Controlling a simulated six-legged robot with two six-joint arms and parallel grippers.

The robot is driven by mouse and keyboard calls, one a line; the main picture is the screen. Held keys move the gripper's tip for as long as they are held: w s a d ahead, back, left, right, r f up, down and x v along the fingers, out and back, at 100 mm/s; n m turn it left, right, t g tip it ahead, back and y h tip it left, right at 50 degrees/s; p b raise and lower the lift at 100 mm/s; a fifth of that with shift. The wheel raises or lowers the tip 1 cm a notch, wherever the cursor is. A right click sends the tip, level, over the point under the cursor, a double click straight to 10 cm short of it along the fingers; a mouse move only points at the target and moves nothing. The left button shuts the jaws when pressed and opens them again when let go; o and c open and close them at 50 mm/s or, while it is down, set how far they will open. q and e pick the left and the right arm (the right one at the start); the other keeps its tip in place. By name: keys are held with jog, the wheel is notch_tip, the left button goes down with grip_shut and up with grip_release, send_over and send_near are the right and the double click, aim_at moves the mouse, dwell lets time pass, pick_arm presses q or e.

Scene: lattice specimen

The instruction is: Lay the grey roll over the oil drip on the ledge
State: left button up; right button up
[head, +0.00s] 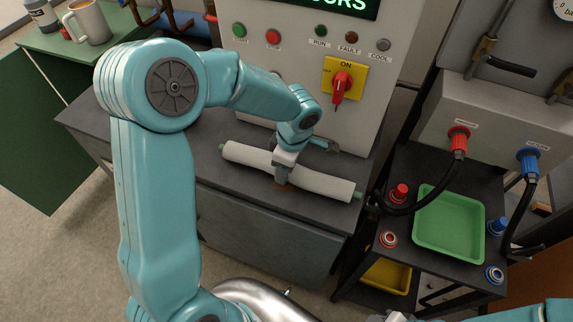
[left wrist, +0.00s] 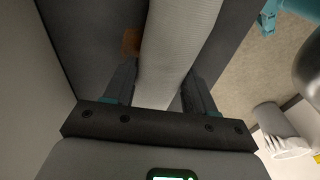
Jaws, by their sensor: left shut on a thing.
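The grey roll (head: 325,185), a pale cylinder with green ends, lies lengthwise along the dark ledge (head: 215,190) below the control panel. My left gripper (head: 285,170) is shut around its middle from above. In the left wrist view the roll (left wrist: 177,45) runs between the two fingers. The oil drip (head: 283,187), a small brown patch, shows at the roll's front side below my gripper. In the left wrist view the drip (left wrist: 131,41) shows just left of the roll, partly exposed. Whether the roll touches the ledge is unclear. My right gripper is out of view.
The control panel (head: 390,62) with a red switch (head: 341,86) rises right behind the ledge. To the right, a dark cart holds a green tray (head: 449,224), red and blue caps and hoses. A mug (head: 88,22) stands on a green table at the far left.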

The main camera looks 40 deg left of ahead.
pick_arm(q)
jog(key=shift+f+b, duration=0.25)
jog(key=shift+b, duration=0.05)
jog(key=o, duration=1.2)
jog(key=shift+w, duration=0.1)
jog(key=shift+r, duration=0.1)
jog(key=r, duration=0.5)
jog(key=d+r, duration=0.1)
jog(key=r, duration=0.4)
jog(key=d+r, duration=0.1)
jog(key=r, duration=0.5)
jog(key=shift+w, duration=0.2)
